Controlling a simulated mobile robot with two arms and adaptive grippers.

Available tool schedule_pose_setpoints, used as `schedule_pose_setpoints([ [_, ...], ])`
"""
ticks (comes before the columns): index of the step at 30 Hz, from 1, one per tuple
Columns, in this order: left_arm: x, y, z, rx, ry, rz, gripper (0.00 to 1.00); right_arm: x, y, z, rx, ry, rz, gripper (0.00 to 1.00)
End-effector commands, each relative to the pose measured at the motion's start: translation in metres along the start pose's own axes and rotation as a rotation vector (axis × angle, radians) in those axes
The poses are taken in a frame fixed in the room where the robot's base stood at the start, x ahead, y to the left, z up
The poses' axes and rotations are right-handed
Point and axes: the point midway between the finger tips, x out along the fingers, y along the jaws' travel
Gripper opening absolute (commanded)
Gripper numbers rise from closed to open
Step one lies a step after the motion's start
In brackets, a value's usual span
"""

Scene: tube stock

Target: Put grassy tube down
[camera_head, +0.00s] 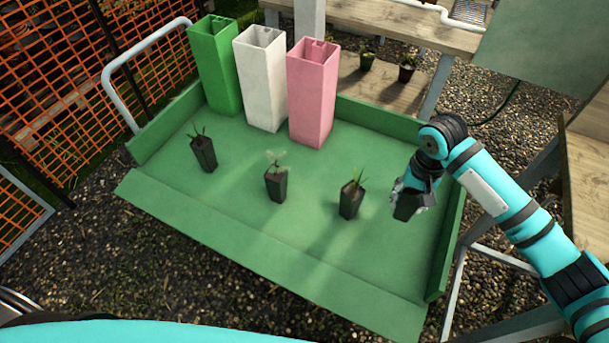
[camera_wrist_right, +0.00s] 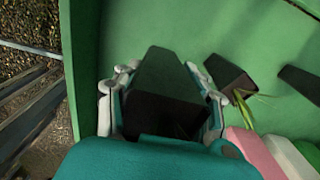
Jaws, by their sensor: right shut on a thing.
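My right gripper (camera_head: 411,196) is shut on a dark tapered tube (camera_head: 406,208) at the right side of the green tray (camera_head: 250,235). In the right wrist view the held tube (camera_wrist_right: 168,75) sits between the fingers; its plant is hidden, so I cannot tell if it is grassy. I cannot tell whether its base touches the tray. Beside it stands a dark tube with grassy leaves (camera_head: 350,203), also in the wrist view (camera_wrist_right: 226,75). A tube with pale leaves (camera_head: 276,187) stands mid-tray, and one with spiky leaves (camera_head: 205,153) at left. My left gripper is out of view.
Tall square containers, green (camera_head: 214,70), white (camera_head: 261,80) and pink (camera_head: 313,95), stand along the tray's back. The tray's right wall (camera_head: 446,250) is close to my right gripper. The front of the tray is clear. Two potted plants stand on a wooden shelf (camera_head: 375,95) behind.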

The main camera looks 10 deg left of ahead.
Motion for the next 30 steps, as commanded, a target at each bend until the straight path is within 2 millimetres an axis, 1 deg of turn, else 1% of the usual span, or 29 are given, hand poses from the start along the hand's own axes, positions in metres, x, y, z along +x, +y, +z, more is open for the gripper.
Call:
schedule_pose_setpoints([
  [1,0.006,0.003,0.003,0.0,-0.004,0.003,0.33,0.004,-0.003,-0.003,0.005,-0.002,-0.002,0.02],
  [6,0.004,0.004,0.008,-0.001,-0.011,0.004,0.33,0.003,-0.004,-0.005,0.009,-0.004,-0.001,0.02],
  [8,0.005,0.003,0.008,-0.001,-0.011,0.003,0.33,0.008,-0.004,-0.004,0.009,-0.005,-0.001,0.02],
  [15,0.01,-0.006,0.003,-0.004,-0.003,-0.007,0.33,0.051,-0.003,-0.004,0.009,-0.005,0.001,0.02],
  [18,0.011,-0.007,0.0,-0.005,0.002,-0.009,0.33,0.062,-0.003,-0.004,0.009,-0.004,-0.001,0.02],
  [23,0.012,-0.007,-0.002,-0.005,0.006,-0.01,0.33,0.074,-0.003,-0.004,0.009,-0.005,0.0,0.02],
  [27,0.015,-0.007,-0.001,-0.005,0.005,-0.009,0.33,0.095,-0.003,-0.003,0.008,-0.006,0.001,0.02],
  [30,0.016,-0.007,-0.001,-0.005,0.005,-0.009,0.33,0.103,-0.003,-0.004,0.007,-0.004,0.0,0.02],
])
